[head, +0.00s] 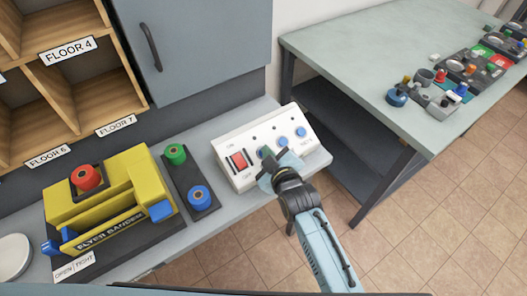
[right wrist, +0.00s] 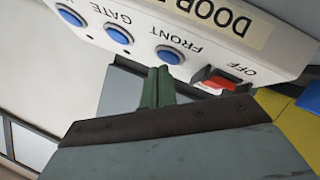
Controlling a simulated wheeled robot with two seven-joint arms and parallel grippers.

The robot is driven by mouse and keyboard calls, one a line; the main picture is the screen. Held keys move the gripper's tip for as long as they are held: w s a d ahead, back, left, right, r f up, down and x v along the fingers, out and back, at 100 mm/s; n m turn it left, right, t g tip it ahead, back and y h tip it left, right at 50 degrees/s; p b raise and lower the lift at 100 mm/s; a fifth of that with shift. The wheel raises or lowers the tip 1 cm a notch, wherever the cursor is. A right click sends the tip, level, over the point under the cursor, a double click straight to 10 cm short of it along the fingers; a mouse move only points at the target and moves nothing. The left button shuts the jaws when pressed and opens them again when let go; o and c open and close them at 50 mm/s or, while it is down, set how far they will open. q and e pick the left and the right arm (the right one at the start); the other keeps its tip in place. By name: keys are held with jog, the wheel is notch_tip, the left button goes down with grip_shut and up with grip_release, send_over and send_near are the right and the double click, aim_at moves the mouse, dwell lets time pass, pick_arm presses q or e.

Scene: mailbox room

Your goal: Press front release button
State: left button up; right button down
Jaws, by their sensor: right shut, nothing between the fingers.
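A white door control box (head: 238,182) stands on the grey counter. It has a red rocker switch (head: 239,160) and a row of blue buttons. The front release button (right wrist: 169,55), blue and labelled FRONT, is the one nearest the switch; in the head view it (head: 264,152) is partly covered by my gripper. My right gripper (head: 266,163) is shut and empty at the box's front face. In the right wrist view its fingertips (right wrist: 158,72) are close by the FRONT button; I cannot tell whether they touch it. My left gripper is out of view.
A yellow flyer bander (head: 130,186) and a dark plate with green (head: 176,153) and blue (head: 199,197) knobs are left of the box. Wooden mail slots (head: 70,80) and a grey cabinet (head: 205,45) stand behind. A table (head: 370,55) with several small devices is at right.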

jog(key=shift+w+a+f, duration=0.15)
jog(key=shift+f, duration=0.25)
dwell(0.7)
dwell(0.3)
jog(key=shift+s+d+r+p, duration=0.2)
jog(key=shift+s+r+p, duration=0.1)
jog(key=shift+r+p, duration=0.55)
jog(key=shift+f, duration=0.1)
jog(key=r+p, duration=0.1)
jog(key=p, duration=0.1)
jog(key=s+d+r+p, duration=0.1)
jog(key=r+p, duration=0.2)
jog(key=p, duration=0.1)
jog(key=shift+s+d+r, duration=0.2)
jog(key=shift+s, duration=0.2)
